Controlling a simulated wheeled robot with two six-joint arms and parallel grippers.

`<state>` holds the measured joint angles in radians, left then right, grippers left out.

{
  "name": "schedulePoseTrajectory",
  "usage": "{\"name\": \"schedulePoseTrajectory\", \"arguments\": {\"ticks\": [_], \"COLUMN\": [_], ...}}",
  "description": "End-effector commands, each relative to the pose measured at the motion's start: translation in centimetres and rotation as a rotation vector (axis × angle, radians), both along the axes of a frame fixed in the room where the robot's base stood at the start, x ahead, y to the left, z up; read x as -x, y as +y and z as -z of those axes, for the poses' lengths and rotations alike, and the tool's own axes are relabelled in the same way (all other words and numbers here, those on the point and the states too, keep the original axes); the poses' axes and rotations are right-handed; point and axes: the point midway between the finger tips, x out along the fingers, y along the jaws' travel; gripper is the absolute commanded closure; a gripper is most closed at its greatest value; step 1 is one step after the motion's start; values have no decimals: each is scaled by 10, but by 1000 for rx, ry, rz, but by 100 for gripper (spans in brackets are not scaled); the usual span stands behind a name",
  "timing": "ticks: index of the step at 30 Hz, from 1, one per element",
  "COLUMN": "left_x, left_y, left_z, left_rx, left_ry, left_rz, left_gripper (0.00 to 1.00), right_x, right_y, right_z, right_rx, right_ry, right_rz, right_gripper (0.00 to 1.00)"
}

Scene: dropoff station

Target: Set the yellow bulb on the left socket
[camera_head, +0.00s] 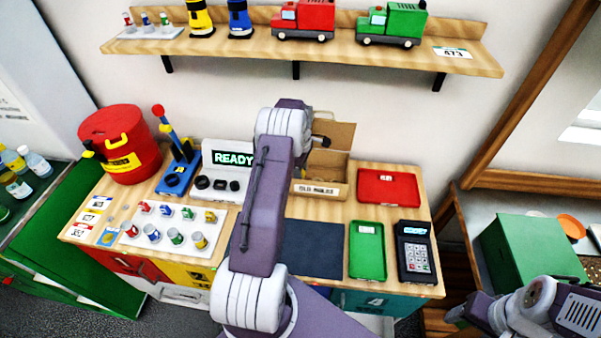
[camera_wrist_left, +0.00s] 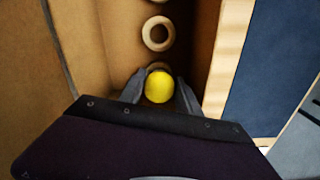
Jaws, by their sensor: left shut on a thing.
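The yellow bulb (camera_wrist_left: 159,87) is between the two fingers of my left gripper (camera_wrist_left: 160,92), which is shut on it. In the head view this gripper (camera_head: 322,141) is at the open cardboard box, and my own arm hides part of it. In the wrist view, pale round rings that look like sockets lie in a row inside the brown box. One ring (camera_wrist_left: 158,33) is clear beyond the bulb, another is cut by the top edge. The nearest ring is mostly hidden behind the bulb; I cannot tell whether they touch. My right arm is at the lower right; its fingers cannot be made out.
The cardboard box (camera_head: 336,170) has raised flaps and stands behind the dark blue mat (camera_head: 314,250). A red tray (camera_head: 389,188), green tray (camera_head: 367,251) and keypad (camera_head: 415,252) are to the right. The READY device (camera_head: 222,172) and a white board of small bulbs (camera_head: 165,240) are left.

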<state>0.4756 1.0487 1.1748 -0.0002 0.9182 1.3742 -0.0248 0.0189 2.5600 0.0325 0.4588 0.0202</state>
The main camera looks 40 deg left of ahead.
Motion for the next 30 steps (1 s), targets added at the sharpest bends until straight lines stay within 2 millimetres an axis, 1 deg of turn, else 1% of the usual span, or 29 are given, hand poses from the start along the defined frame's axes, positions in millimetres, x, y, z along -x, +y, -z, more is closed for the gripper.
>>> {"name": "schedulePoseTrajectory", "arguments": {"ticks": [1,2,3,11,13,14,17,24,27,30], "left_x": [0,0,0,0,0,0,-1,-1,-1,-1], "left_y": [0,0,0,0,0,0,1,1,0,0], "left_z": [3,2,2,1,-4,-5,-23,-87,-106,-117], "left_rx": [0,0,0,0,0,0,-3,-2,-2,-1], "left_ry": [0,0,0,0,0,-1,-5,-5,-3,-2], "left_rz": [0,0,0,0,0,0,0,0,0,0], "left_gripper": [86,55,52,52,52,52,52,52,52,52], "right_x": [0,0,0,0,0,0,0,0,0,0], "right_y": [0,0,0,0,0,0,0,0,0,0], "right_z": [2,1,1,1,-3,0,7,16,17,17], "right_rx": [0,0,0,0,0,0,0,0,0,0], "right_ry": [0,0,0,0,0,0,0,0,0,0], "right_rz": [0,0,0,0,0,0,0,0,0,0], "right_gripper": [39,39,39,39,39,39,39,39,39,39]}}
